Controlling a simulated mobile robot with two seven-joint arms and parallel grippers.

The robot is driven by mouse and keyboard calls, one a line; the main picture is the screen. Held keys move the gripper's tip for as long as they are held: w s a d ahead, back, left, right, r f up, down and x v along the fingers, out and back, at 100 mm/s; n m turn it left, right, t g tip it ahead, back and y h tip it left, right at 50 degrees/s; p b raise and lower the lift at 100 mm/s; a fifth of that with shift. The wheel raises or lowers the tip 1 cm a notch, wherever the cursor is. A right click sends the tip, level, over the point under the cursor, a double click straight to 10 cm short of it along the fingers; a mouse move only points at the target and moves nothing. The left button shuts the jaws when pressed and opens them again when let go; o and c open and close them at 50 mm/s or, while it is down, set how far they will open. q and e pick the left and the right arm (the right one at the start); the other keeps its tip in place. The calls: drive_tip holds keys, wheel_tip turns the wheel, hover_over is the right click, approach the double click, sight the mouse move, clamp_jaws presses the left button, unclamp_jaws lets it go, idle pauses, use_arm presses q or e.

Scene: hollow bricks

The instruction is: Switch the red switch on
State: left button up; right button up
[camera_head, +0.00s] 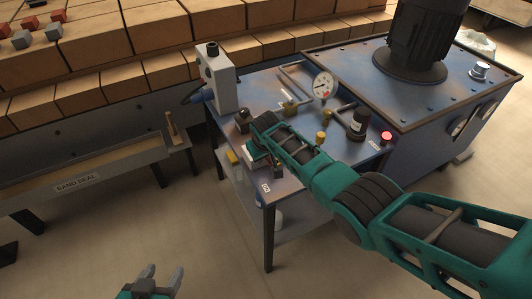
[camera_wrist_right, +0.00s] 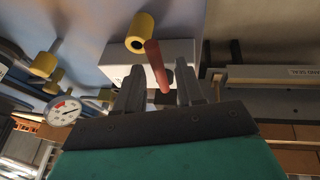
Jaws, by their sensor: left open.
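The red switch shows in the right wrist view as a slim red lever (camera_wrist_right: 155,62) in front of a pale box (camera_wrist_right: 185,52). My right gripper (camera_wrist_right: 160,76) is open, with one finger on each side of the lever. I see a gap between the lever and the right-hand finger; I cannot tell whether the other finger touches it. In the head view my right arm reaches over the blue table (camera_head: 290,185), and its gripper hides the switch. My left gripper (camera_head: 160,277) is open and empty at the bottom, above the floor.
A pressure gauge (camera_head: 323,86), a black-capped cylinder (camera_head: 358,124) and a red button (camera_head: 386,138) stand on the table. A grey box (camera_head: 217,78) stands at its back left. A yellow knob (camera_wrist_right: 140,32) is close to the lever. The floor (camera_head: 110,235) at left is clear.

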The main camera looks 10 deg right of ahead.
drive_tip(key=shift+p+v, duration=1.4)
drive_tip(key=shift+v, duration=5.05)
drive_tip(key=s+d+f+t+y, duration=0.1)
drive_tip(key=s+f+y, duration=0.1)
drive_tip(key=s+f, duration=0.5)
drive_tip(key=s+d+f+t, duration=0.1)
drive_tip(key=s+d, duration=0.1)
drive_tip(key=s, duration=0.4)
drive_tip(key=s+d+t, duration=0.2)
drive_tip(key=s+d, duration=0.1)
drive_tip(key=s, duration=0.3)
drive_tip(key=s+d+f+m+t, duration=0.1)
drive_tip(key=s+d, duration=0.2)
drive_tip(key=s, duration=0.3)
drive_tip(key=shift+f+t+y, duration=0.3)
drive_tip(key=shift+f+t, duration=0.05)
drive_tip(key=shift+t, duration=0.05)
